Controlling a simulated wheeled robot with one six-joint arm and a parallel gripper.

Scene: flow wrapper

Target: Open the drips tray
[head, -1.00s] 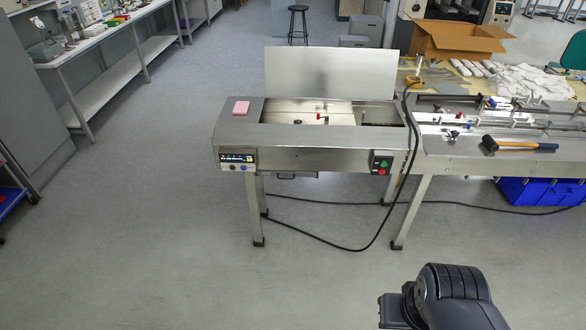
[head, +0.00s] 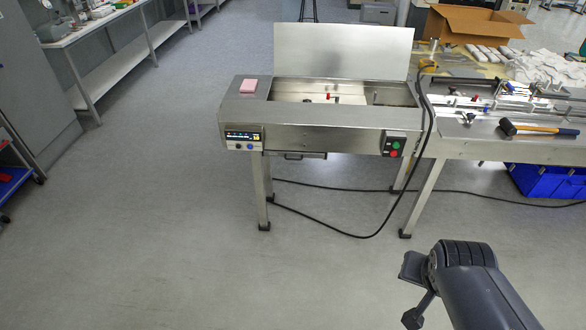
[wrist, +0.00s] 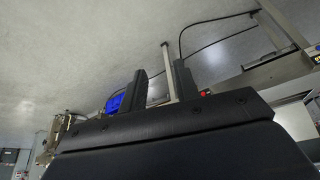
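The drips tray (head: 305,155) is a shallow metal drawer with a dark handle under the front of the steel flow wrapper (head: 320,137). It looks shut, flush below the machine body. My gripper (wrist: 160,82) shows in the wrist view with its two dark fingers apart and nothing between them; a machine leg shows far behind the gap. In the head view my arm is at the lower right, well in front of the machine and apart from it.
A black cable (head: 384,224) hangs from the machine and loops across the floor in front of its right leg. A blue crate (head: 546,181) stands under the right table. A mallet (head: 538,129) lies on that table. The floor in front and left is clear.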

